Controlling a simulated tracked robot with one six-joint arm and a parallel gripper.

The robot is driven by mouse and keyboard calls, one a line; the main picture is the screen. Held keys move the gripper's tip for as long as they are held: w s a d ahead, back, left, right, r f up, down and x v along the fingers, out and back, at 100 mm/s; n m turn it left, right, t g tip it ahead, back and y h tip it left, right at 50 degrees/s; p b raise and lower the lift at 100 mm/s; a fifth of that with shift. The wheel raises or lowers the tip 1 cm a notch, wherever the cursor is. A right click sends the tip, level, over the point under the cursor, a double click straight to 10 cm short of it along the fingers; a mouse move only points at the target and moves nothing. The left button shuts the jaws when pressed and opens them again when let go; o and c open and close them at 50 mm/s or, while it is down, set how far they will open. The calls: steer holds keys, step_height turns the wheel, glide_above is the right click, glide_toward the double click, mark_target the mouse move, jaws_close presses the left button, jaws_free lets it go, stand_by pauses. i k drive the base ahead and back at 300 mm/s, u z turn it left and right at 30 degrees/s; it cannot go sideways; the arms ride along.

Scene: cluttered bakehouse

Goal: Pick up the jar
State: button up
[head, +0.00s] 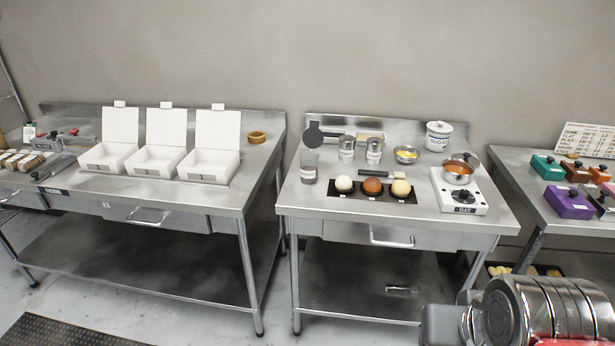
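A clear glass jar (309,168) with a pale label stands upright at the left of the middle steel table (300,201). A white lidded canister (438,139) marked SUGAR stands at the back right of the same table; I cannot tell which of the two is meant by the jar. Two metal tins with labels, a left one (346,150) and a right one (374,152), stand between them. Part of my arm shows at the bottom right, well in front of the table. My gripper's fingers do not show.
A dark tray (352,196) with three round balls lies in front of the tins. A burner (472,205) with a copper pan (457,174) is at the right. A metal bowl (405,155) is behind. The left table holds open white boxes (210,165); the right table holds coloured blocks (568,204).

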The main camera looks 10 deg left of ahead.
mark_target(309, 168)
steer(key=k, duration=1.15)
steer(key=u, duration=0.4)
steer(key=i, duration=1.05)
steer(key=u, duration=0.85)
steer(key=i, duration=1.7)
steer(key=u, duration=0.15)
